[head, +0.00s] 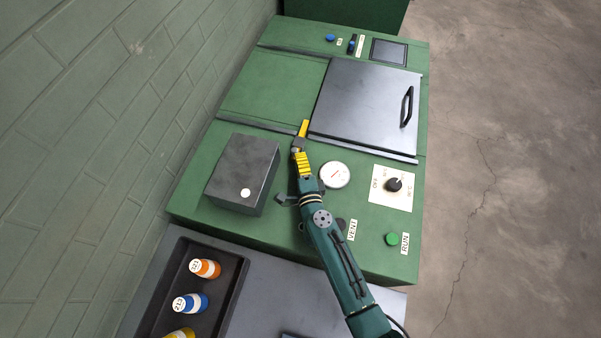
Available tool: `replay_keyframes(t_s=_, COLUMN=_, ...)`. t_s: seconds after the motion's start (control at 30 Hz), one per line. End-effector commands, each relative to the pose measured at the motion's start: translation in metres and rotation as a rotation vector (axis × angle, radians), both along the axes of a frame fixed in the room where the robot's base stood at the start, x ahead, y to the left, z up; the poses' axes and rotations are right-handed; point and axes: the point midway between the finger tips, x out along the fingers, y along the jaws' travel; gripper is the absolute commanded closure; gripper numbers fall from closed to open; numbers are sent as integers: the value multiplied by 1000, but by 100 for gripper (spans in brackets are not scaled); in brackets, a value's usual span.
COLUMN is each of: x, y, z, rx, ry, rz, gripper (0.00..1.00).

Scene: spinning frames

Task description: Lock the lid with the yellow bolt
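The grey metal lid (355,112) lies flat on top of the green machine, with a black bar handle (407,106) near its right edge. The yellow bolt (304,128) is a small yellow piece by the lid's lower left corner. My gripper (298,144) is right at the bolt's near end, its dark fingertips touching it or very close. A ribbed yellow section shows just behind the fingertips. The fingers are too small here to tell whether they are shut on the bolt. The gripper hides the bolt's near end.
A dark grey box (240,172) stands left of my gripper, and a round gauge (335,175) lies right of it. A knob (393,185) and a green button (391,239) are farther right. A black tray (178,256) holds labelled bottles. A brick wall borders the left.

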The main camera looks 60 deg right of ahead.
Motion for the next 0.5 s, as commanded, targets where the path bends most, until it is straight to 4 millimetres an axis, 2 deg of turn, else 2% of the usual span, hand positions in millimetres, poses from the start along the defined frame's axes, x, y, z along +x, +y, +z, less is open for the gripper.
replay_keyframes(t_s=0.5, x=-72, y=81, z=8, rx=1, ry=2, rz=7, gripper=100)
